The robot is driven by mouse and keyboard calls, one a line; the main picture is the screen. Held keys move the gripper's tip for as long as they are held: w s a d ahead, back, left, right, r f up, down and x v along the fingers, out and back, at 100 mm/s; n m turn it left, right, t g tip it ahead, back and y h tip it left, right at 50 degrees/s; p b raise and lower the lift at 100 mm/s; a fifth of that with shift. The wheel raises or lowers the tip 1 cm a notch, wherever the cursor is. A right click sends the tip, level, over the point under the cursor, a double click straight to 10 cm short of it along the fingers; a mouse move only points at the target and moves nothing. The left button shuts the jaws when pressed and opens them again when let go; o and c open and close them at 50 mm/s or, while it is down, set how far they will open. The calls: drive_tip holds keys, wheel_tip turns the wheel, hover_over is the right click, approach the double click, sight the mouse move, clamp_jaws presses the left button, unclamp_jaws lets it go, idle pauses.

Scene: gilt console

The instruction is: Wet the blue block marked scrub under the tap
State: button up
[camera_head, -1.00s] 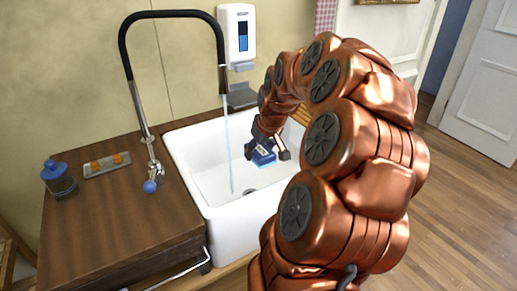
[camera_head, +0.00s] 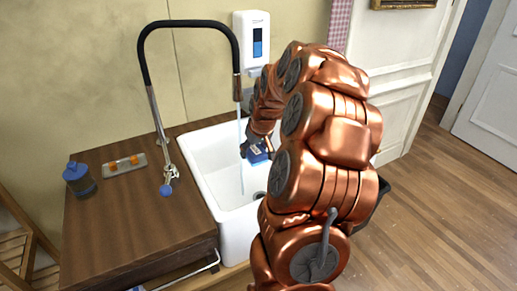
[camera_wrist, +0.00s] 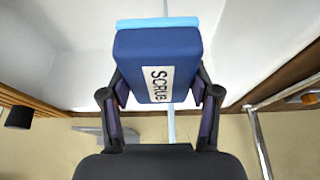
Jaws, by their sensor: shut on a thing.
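My gripper (camera_head: 250,148) is shut on the blue block (camera_wrist: 140,60), which has a white label reading SCRUB and a light-blue face at its far end. In the head view the block (camera_head: 258,154) hangs inside the white sink (camera_head: 213,180), just right of the stream of water (camera_head: 241,165). The tap (camera_head: 147,65) has a tall black spout and a blue-ended lever (camera_head: 166,190); its water is running. In the wrist view the stream (camera_wrist: 171,125) shows beyond the block. I cannot tell whether water touches the block. My arm hides part of the sink.
A wooden counter (camera_head: 125,230) left of the sink carries a blue-lidded jar (camera_head: 79,180) and a tray (camera_head: 124,165) with orange pieces. A white dispenser (camera_head: 252,40) is on the wall behind the sink. Wooden floor (camera_head: 440,210) lies open at right.

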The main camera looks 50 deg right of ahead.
sight(261, 153)
drive_tip(key=shift+w+f, duration=0.2)
drive_tip(key=shift+w, duration=0.35)
drive_tip(key=shift+w+f, duration=0.15)
drive_tip(key=shift+w, duration=0.4)
drive_tip(key=shift+w+d+f, duration=0.1)
drive_tip(key=shift+w, duration=0.6)
drive_tip(key=shift+w+d+f, duration=0.1)
drive_tip(key=shift+w, duration=0.6)
drive_tip(key=shift+b, duration=0.3)
drive_tip(key=shift+s+a+b, duration=0.15)
drive_tip(key=shift+s+b, duration=0.7)
drive_tip(key=shift+s, duration=0.6)
drive_tip(key=shift+s+a+b, duration=0.1)
drive_tip(key=shift+s+b, duration=0.75)
drive_tip(key=shift+s, duration=0.6)
drive_tip(key=shift+s+a+b, duration=0.1)
drive_tip(key=shift+s+b, duration=0.45)
drive_tip(key=shift+s, duration=0.55)
drive_tip(key=s+r+b, duration=0.2)
drive_tip(key=s+r, duration=0.2)
drive_tip(key=s, duration=0.1)
drive_tip(key=shift+a, duration=0.2)
